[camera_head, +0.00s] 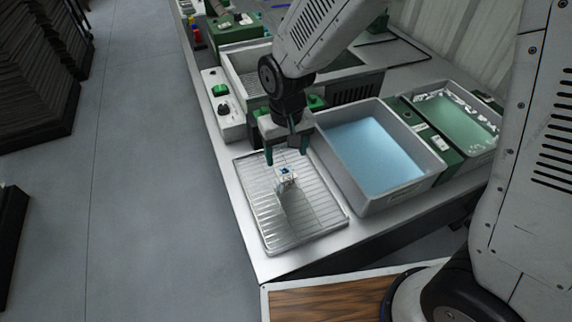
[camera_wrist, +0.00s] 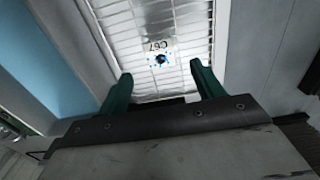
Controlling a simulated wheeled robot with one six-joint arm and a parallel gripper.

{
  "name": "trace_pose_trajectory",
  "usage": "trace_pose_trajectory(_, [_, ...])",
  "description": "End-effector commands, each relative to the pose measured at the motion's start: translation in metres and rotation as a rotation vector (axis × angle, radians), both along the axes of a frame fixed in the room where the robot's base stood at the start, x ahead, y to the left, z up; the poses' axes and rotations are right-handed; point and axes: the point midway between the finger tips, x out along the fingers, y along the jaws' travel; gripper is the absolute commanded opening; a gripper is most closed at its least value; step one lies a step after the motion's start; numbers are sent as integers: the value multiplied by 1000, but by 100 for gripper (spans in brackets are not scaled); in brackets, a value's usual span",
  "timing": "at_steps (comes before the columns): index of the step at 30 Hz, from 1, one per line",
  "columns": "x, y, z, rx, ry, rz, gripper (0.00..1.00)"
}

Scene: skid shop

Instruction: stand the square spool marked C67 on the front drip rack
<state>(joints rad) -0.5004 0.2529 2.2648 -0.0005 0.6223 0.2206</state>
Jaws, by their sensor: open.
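The square spool marked C67 (camera_head: 286,178) stands on the front drip rack (camera_head: 268,212), a wire grid in a shallow metal tray. In the wrist view the spool (camera_wrist: 158,50) shows a light top face with the C67 mark, a dark round centre and blue specks, and the rack's grid (camera_wrist: 185,22) lies around it. My gripper (camera_head: 287,158) is just above the spool, fingers pointing down. In the wrist view the two green fingers of my gripper (camera_wrist: 160,82) are apart, with nothing between their tips. The spool's underside is hidden.
A grey tub of blue liquid (camera_head: 428,160) stands right of the rack, with a tub of green liquid (camera_head: 458,118) beyond. A white box with a green button (camera_head: 221,100) and a grey basket (camera_head: 233,72) are behind. Floor is open at left.

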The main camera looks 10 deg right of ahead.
Motion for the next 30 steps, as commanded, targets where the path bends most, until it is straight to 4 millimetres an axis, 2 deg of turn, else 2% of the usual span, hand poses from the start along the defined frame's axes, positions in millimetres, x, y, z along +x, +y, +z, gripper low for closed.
trace_pose_trajectory(1, [0,0,10,2,-3,0,67])
trace_pose_trajectory(6, [0,0,27,0,-1,0,67])
trace_pose_trajectory(14, [-1,-1,32,0,1,-1,67])
trace_pose_trajectory(17, [-2,-9,42,3,-5,-10,67])
trace_pose_trajectory(20, [-7,-32,67,8,-18,-35,67])
trace_pose_trajectory(23, [-22,-66,101,14,-34,-72,67])
trace_pose_trajectory(27, [-55,-115,144,18,-56,-128,67])
trace_pose_trajectory(30, [-85,-146,168,20,-71,-167,67])
